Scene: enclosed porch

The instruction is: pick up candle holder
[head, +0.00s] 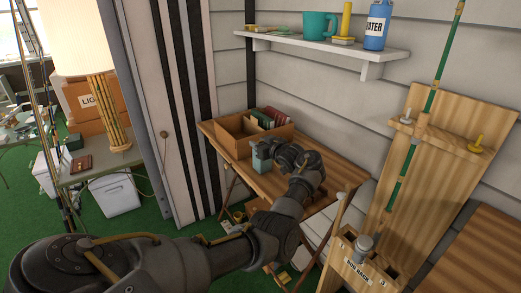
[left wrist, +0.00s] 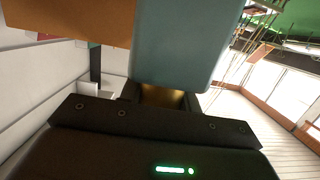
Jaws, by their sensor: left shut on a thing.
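The candle holder (head: 261,158) is a small blue-grey block-like thing at the wooden folding table (head: 335,172), just in front of a divided wooden box. My left gripper (head: 272,151) reaches it from the right and is shut on it. In the left wrist view the candle holder (left wrist: 185,45) fills the upper middle, close to the gripper body. The gripper's fingers are mostly hidden there. I cannot tell whether the holder's base touches the tabletop. My right gripper is not in view.
The wooden box (head: 234,143) with books stands right behind the holder. A rod rack (head: 361,265) stands at the right. The table's right part is bare.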

